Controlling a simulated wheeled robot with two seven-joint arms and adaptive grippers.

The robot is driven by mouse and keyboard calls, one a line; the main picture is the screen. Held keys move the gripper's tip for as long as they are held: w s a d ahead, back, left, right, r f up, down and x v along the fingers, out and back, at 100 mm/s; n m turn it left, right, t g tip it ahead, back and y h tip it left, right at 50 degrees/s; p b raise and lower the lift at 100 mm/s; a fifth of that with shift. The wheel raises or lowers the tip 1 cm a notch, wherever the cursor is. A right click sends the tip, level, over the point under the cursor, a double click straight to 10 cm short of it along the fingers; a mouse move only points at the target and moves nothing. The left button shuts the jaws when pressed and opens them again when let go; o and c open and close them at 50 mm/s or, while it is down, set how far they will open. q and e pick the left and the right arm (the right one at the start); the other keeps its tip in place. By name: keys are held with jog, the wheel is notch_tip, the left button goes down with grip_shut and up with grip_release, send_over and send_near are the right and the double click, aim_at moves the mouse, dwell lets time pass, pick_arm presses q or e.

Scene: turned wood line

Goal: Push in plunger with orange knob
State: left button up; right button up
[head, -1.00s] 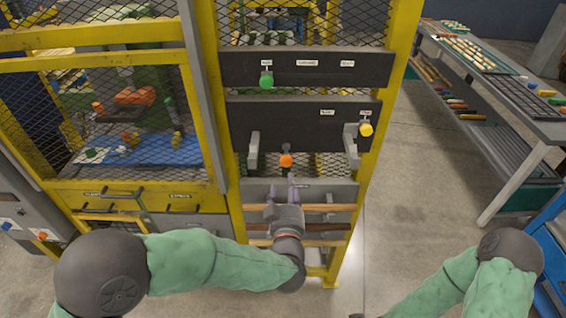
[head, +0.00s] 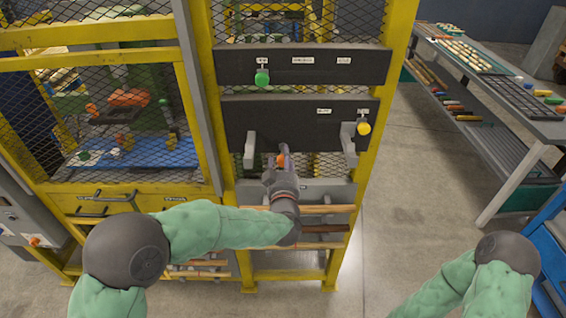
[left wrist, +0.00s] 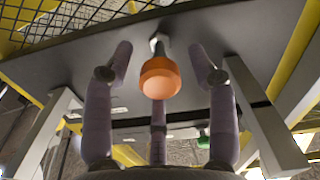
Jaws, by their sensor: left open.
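The orange knob (left wrist: 160,78) hangs on a short light rod under a dark panel in the left wrist view. In the head view the orange knob (head: 281,160) shows just beyond my left gripper. My left gripper (head: 279,163) is open; its purple-grey fingers (left wrist: 161,85) stand spread around the knob without visible contact. My right gripper is out of view; only part of my right arm shows at the lower right of the head view.
A green knob (head: 262,77) and a yellow knob (head: 364,128) sit on the dark panels. Grey brackets (head: 249,150) flank the orange knob. Yellow mesh-covered frames stand around. A grey table (head: 525,125) with trays stands at the right, past open floor.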

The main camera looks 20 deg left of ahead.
pick_arm(q)
grip_shut()
jog(key=shift+b+x, duration=0.35)
jog(key=shift+x, duration=1.35)
jog(key=shift+s+r, duration=0.1)
jog(key=shift+r, duration=0.05)
jog(key=shift+c, duration=0.5)
grip_release()
jog(key=shift+o, duration=0.5)
